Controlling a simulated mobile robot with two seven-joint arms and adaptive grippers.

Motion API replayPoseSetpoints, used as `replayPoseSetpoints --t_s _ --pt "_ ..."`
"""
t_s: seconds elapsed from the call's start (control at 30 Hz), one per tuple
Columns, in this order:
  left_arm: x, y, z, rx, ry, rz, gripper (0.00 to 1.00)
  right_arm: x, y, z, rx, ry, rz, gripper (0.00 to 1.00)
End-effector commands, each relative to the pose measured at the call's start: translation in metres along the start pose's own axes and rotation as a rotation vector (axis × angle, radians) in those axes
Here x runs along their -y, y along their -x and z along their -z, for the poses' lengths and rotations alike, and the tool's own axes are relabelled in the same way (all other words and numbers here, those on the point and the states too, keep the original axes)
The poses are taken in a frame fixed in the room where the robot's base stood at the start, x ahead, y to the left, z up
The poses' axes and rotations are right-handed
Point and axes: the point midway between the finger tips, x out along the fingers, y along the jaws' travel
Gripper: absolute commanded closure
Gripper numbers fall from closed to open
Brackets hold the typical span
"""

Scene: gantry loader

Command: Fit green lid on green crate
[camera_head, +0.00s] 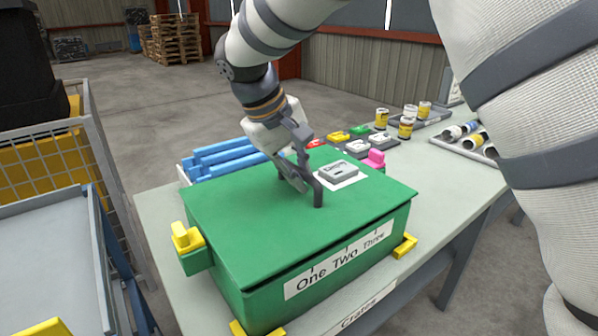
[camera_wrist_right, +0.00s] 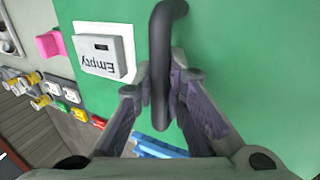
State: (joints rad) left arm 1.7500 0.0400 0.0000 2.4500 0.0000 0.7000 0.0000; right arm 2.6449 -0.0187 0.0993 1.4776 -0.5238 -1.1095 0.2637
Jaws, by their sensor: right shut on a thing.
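The green lid (camera_head: 270,225) lies over the green crate (camera_head: 265,305), which stands on the table with a "One Two Three" label on its front. A dark gap shows between lid and crate along the front edge; I cannot tell whether the lid is seated. My right gripper (camera_head: 308,185) is shut on the lid's dark handle (camera_head: 318,192). In the right wrist view the fingers (camera_wrist_right: 160,92) close around the handle (camera_wrist_right: 162,40), above the green lid surface (camera_wrist_right: 235,60). My left gripper is not in view.
A yellow latch (camera_head: 187,238) sits at the crate's left side. Yellow corner brackets (camera_head: 405,246) stand at its base. Blue bars (camera_head: 222,158) lie behind it. A grey "Empty" tag (camera_wrist_right: 100,55) is on the lid. Cans (camera_head: 406,127) and small parts stand at the table's back right.

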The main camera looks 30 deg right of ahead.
Motion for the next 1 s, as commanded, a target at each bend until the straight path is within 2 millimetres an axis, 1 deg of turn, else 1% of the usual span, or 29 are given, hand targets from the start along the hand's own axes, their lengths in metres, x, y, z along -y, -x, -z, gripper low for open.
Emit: replayPoseSetpoints --t_s 0.23,0.67,0.9,0.93,0.97,1.0 --pt "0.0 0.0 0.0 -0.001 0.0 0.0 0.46 0.0 0.0 0.0 -0.002 -0.001 -0.001 1.0" --pt "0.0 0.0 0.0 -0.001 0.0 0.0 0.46 0.006 -0.013 0.0 -0.001 0.0 -0.001 1.0" --pt "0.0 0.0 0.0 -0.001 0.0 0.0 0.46 0.006 -0.014 0.0 -0.002 0.0 0.0 1.0" --pt "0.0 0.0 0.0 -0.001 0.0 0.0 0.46 0.006 -0.014 0.0 -0.002 0.0 0.0 0.86" --pt "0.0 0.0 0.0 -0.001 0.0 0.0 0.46 0.006 -0.014 0.0 -0.002 0.0 0.0 0.79" --pt "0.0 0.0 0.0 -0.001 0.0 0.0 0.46 0.006 -0.014 0.0 -0.002 0.0 0.0 0.7"
